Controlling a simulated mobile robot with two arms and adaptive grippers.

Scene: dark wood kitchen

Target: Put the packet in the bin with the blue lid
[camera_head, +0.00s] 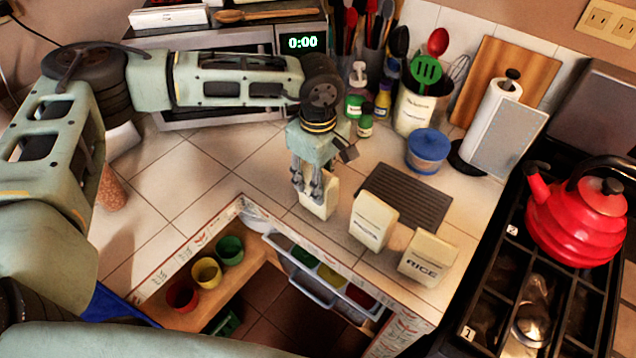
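A cream packet (325,205) is at the counter's inner edge, partly hidden by my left gripper (308,190). The gripper points down, with its fingertips at the packet's upper left part. I cannot tell whether they are closed on it, or whether the packet touches the counter. Two similar packets stand to the right: one (373,220) with small lettering and one marked RICE (428,257). A round tub with a blue lid (428,143) stands on the counter behind them. A blue edge (115,306) shows at lower left, mostly hidden by my arm. My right gripper is out of view.
Red (181,295), yellow (206,271) and green (230,250) cups stand on a wooden shelf below the counter. A rack with coloured compartments (318,275) is beside the opening. A dark ridged board (405,196) lies behind the packets. A red kettle (575,222) stands on the stove at right.

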